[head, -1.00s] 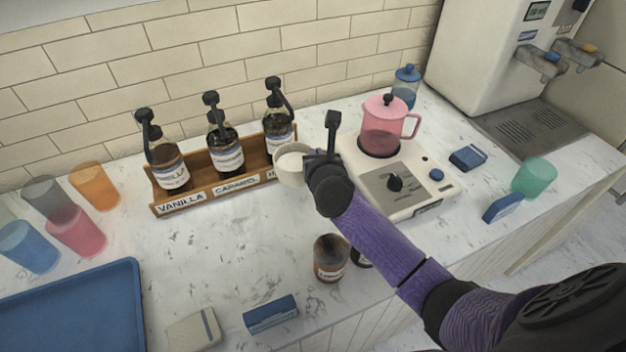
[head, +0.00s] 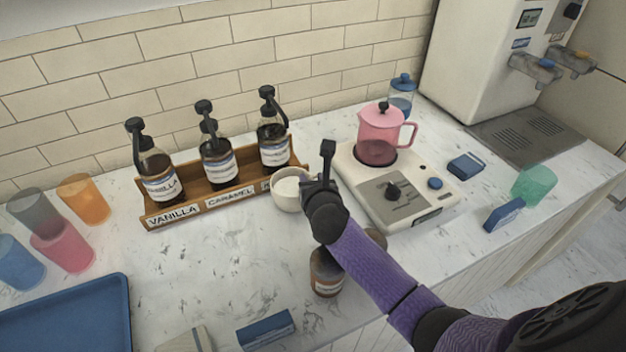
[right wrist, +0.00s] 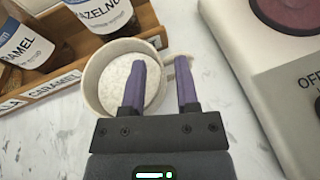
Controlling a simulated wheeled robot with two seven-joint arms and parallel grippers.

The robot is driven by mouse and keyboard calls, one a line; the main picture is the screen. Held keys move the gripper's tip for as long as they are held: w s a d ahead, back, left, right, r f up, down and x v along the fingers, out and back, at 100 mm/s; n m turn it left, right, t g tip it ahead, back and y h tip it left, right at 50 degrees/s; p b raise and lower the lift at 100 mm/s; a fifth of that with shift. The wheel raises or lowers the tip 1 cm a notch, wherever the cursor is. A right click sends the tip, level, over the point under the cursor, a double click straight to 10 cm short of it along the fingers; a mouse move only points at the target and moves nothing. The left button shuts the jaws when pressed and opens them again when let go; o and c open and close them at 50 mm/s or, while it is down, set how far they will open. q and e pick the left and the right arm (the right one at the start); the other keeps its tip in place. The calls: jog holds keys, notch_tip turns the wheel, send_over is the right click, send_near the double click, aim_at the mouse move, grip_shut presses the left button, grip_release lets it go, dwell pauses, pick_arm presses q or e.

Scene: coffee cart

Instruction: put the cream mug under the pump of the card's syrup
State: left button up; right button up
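The cream mug (head: 285,200) is at the right front of the syrup rack (head: 215,203), below the hazelnut bottle (head: 274,156) and its black pump, partly covering the third label. The mug's inside looks white. My right gripper (head: 308,188) is at the mug's right side. In the right wrist view its purple fingers (right wrist: 160,88) overlap the mug (right wrist: 93,75) at its handle side, apart as if around its handle or wall. The vanilla bottle (head: 160,178) and caramel bottle (head: 216,163) stand further left. I see no readable syrup card. My left gripper is not in view.
A stove (head: 405,190) with a pink kettle (head: 378,150) stands right of the mug. Brown jars (head: 326,272) are near my forearm. Coloured cups (head: 62,245) and a blue tray (head: 70,315) are at left.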

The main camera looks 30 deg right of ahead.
jog(key=shift+s+r, duration=0.1)
jog(key=shift+r, duration=0.15)
jog(key=p+v, duration=0.4)
jog(key=v, duration=0.7)
jog(key=shift+s+a, duration=0.15)
jog(key=shift+s, duration=0.2)
jog(key=shift+r, duration=0.15)
